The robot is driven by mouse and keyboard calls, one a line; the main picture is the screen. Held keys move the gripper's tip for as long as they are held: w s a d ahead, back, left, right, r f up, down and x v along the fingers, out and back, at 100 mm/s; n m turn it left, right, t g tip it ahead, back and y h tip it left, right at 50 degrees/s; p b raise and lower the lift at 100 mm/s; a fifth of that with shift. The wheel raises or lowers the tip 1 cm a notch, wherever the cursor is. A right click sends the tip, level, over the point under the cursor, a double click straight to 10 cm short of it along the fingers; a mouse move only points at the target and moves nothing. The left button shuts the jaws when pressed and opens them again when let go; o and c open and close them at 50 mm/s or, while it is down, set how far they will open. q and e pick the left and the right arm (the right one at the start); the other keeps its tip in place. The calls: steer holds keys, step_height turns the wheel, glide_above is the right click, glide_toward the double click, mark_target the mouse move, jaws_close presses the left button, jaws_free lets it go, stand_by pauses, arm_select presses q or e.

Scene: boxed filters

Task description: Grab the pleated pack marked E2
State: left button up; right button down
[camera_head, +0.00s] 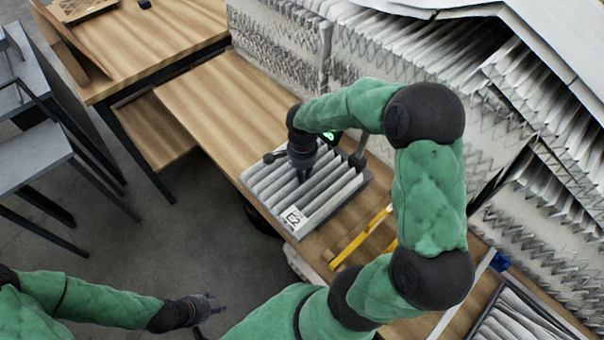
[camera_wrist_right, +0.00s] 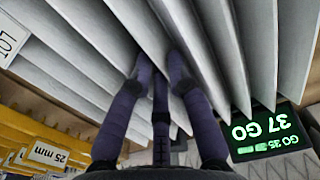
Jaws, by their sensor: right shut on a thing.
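The pleated pack marked E2 (camera_head: 318,202) lies on the wooden table, with its white E2 label (camera_head: 292,218) at the near corner. Its grey-white pleats fill the upper part of the right wrist view (camera_wrist_right: 95,50). My right gripper (camera_head: 302,172) is over the pack from above, and its fingers (camera_wrist_right: 160,75) reach in between the pleats, shut on the pack. The fingertips are partly hidden by the folds. My left gripper (camera_head: 212,308) is empty and away from the table at the lower left; its finger opening is too small to judge.
A lit green display (camera_wrist_right: 265,135) reading "37 GO" stands beside the pack. Yellow strips (camera_head: 362,238) lie on the table to its right, one tagged "25 mm" (camera_wrist_right: 48,153). Large pleated panels (camera_head: 450,60) stand behind. Another framed pack (camera_head: 525,315) is at the lower right. Bare tabletop (camera_head: 205,100) extends leftward.

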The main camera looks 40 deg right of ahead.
steer(key=shift+r, duration=0.7)
steer(key=s+a+r+p, duration=0.2)
steer(key=s+a+r, duration=0.4)
steer(key=a+r, duration=0.5)
steer(key=shift+a+r, duration=0.25)
steer(key=shift+a, duration=0.6)
steer(key=shift+w, duration=0.15)
